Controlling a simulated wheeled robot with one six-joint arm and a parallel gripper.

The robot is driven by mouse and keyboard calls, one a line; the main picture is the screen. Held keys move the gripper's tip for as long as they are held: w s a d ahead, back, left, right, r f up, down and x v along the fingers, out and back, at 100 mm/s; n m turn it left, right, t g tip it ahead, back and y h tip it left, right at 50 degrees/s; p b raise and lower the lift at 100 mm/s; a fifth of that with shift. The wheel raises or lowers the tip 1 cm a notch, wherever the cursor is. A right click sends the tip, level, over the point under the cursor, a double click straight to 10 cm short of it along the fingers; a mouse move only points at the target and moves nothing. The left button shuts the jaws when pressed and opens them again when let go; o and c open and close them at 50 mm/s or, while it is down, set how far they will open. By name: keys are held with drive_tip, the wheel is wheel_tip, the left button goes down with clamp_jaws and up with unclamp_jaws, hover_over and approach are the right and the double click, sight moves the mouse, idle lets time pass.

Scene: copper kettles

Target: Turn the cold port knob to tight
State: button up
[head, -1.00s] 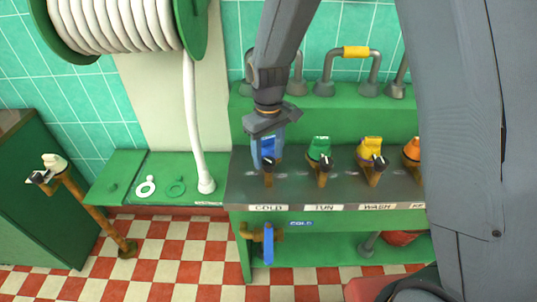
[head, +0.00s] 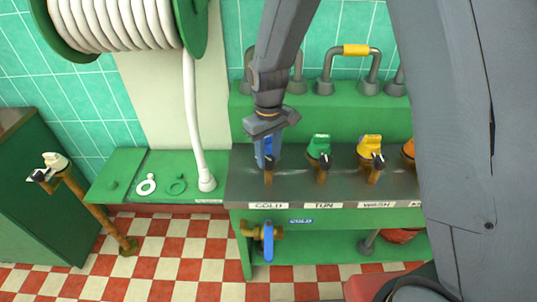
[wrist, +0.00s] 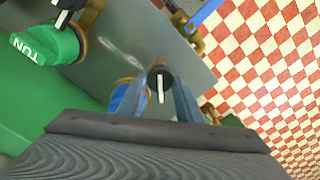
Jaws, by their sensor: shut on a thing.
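The cold port knob (head: 269,163) is a small black knob with a white pointer line, on the front of the blue cold port (head: 265,148) above the COLD label (head: 265,205). My gripper (head: 268,155) comes down over it from above, partly hiding the port. In the wrist view the two fingers (wrist: 160,90) stand on either side of the dark knob (wrist: 160,73), closed on it. Its white line shows between them. The blue port body (wrist: 127,98) is partly hidden behind the left finger. Any tight mark cannot be made out.
The green TUN port (head: 319,148) and yellow WASH port (head: 370,147) stand to the right on the same grey counter (head: 300,188). A brass valve with a blue lever (head: 268,243) is below. A white hose (head: 192,120) hangs at left. My arm covers the right side.

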sight(269, 158)
drive_tip(key=shift+m, duration=0.3)
drive_tip(key=m+p, duration=0.1)
drive_tip(key=m, duration=0.3)
drive_tip(key=shift+r+m, duration=0.1)
drive_tip(key=shift+m, duration=0.2)
drive_tip(key=m+p, duration=0.1)
drive_tip(key=m, duration=0.3)
drive_tip(key=shift+w+m, duration=0.1)
drive_tip(key=shift+m, duration=0.2)
drive_tip(key=o, duration=1)
drive_tip(key=shift+o, duration=0.2)
wheel_tip(269, 158, up, 6)
drive_tip(key=shift+r+b, duration=0.2)
drive_tip(key=shift+b, duration=0.75)
drive_tip(key=shift+r, duration=0.7)
